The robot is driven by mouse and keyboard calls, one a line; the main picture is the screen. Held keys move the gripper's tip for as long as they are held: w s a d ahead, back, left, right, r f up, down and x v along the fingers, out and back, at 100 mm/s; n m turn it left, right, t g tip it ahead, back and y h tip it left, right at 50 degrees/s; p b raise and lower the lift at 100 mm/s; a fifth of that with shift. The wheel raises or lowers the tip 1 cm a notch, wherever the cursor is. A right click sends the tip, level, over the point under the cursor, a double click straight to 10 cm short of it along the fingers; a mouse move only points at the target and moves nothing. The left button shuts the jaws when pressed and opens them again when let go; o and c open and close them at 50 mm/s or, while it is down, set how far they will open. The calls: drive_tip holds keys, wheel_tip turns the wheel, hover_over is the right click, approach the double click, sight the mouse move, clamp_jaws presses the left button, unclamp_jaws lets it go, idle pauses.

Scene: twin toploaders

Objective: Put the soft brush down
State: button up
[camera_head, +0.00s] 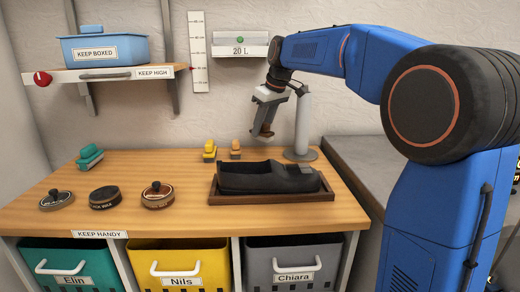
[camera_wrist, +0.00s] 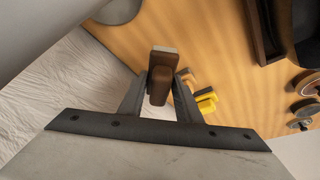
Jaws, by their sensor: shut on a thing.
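The soft brush, a brown wooden block with a pale end (camera_wrist: 160,75), is held between the two fingers of my gripper (camera_wrist: 160,98). In the head view my gripper (camera_head: 264,118) hangs above the back of the wooden bench (camera_head: 130,160), left of a grey post, and the brush (camera_head: 266,131) points downward below it. The brush is clear of the bench top. An orange brush (camera_head: 235,149) and a yellow brush (camera_head: 209,151) stand on the bench at lower left of my gripper. Both also show in the wrist view, beyond the right finger.
A dark shoe (camera_head: 265,177) lies in a brown tray (camera_head: 270,200) in front of my gripper. The grey post (camera_head: 302,120) stands close on the right. A teal brush (camera_head: 89,157) and round tins (camera_head: 104,197) are at left.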

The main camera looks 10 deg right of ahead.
sight(269, 126)
drive_tip(key=shift+f, duration=3.25)
drive_tip(key=shift+f, duration=0.15)
drive_tip(key=o, duration=1)
drive_tip(key=v, duration=1.2)
drive_tip(key=shift+s, duration=0.1)
